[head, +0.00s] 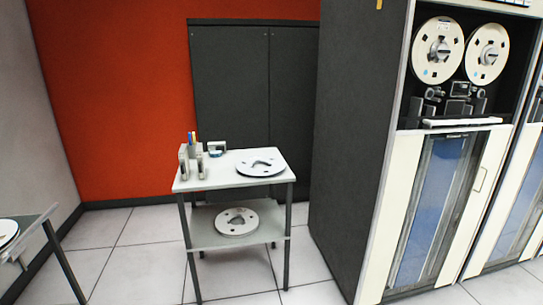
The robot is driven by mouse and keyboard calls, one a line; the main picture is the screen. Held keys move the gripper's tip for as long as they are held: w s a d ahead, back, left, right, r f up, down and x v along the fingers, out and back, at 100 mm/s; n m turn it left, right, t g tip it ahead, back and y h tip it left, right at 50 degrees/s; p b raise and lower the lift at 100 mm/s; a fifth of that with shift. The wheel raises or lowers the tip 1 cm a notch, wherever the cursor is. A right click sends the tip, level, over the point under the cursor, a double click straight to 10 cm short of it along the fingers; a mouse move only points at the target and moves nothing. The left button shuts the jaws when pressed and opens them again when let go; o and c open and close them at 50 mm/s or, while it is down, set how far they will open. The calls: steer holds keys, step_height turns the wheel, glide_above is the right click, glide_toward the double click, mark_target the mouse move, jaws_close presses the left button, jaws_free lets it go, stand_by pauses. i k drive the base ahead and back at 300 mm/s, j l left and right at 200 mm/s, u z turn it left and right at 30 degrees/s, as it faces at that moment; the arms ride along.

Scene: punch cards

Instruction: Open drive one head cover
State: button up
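A tape drive cabinet (380,225) with white front edges and a dark side stands at the right in the head view. Two cream reels (437,50) are mounted side by side in its upper bay. Below them is the dark head assembly (459,100) with rollers. A white horizontal bar (462,122) runs along the bottom of the bay; I cannot tell whether it is the head cover. No drive number is readable. My gripper is not in view.
A second cabinet (520,215) stands at the right edge. A small two-shelf table (215,182) holds a reel (261,162), pens and small items, with another reel (237,222) below. A table (35,235) shows at the left. Tiled floor (130,250) is clear between them.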

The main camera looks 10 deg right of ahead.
mark_target(458, 89)
steer(key=i+l, duration=0.25)
steer(key=i, duration=0.25)
steer(key=i+l, duration=0.2)
steer(key=i, duration=0.35)
steer(key=i+l+z, duration=0.15)
steer(key=l, duration=0.2)
steer(key=i+l+z, duration=0.1)
steer(key=l, duration=0.25)
steer(key=i+l+z, duration=0.15)
steer(key=l, duration=0.15)
